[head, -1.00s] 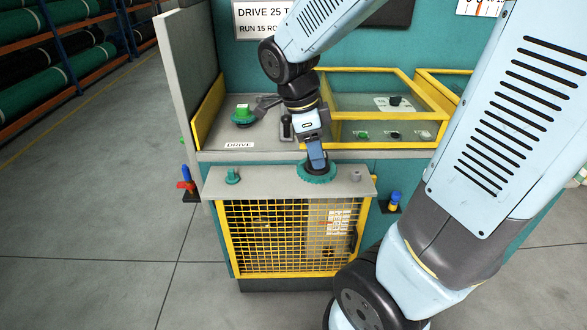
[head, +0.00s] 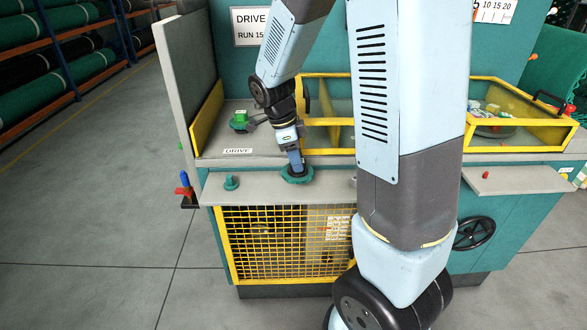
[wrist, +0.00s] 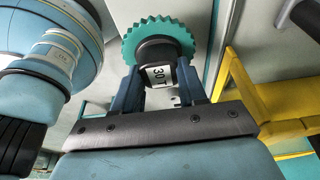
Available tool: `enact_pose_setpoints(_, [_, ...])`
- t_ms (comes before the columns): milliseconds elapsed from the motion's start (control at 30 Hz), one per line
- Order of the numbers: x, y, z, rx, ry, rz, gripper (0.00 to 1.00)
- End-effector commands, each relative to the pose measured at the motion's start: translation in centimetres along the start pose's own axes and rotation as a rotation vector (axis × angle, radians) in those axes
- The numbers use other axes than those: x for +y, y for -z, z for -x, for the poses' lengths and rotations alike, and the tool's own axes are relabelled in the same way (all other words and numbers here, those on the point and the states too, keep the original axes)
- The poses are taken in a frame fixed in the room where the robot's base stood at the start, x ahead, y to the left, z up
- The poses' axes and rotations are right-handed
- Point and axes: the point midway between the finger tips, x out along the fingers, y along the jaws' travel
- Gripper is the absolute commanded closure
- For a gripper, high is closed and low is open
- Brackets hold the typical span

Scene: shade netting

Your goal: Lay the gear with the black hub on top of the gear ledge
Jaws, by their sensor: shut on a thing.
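The gear with the black hub (wrist: 158,40) is teal and toothed, with a "30 T" label on its hub. My gripper (wrist: 157,72) is shut on the hub. In the head view the gear (head: 297,178) is held flat at the back part of the grey gear ledge (head: 262,190), under my gripper (head: 296,165). I cannot tell whether it touches the ledge or hangs just above it. My arm hides the ledge's right end.
A small teal part (head: 231,183) stands at the ledge's left end. Behind it, a teal gear with a green block (head: 240,121) sits on the DRIVE deck. A yellow-framed cover (head: 330,110) is right of my gripper. A yellow mesh guard (head: 275,240) is below the ledge.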

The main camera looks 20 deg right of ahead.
Motion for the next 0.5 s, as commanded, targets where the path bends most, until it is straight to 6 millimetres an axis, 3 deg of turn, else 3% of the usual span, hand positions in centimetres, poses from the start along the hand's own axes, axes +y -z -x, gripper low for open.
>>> enact_pose_setpoints(367, [-1.3, -0.8, -1.4, 0.000, 0.000, 0.000, 1.00])
enact_pose_setpoints(500, [-1.3, -1.3, -3.2, 0.001, -0.002, 0.000, 1.00])
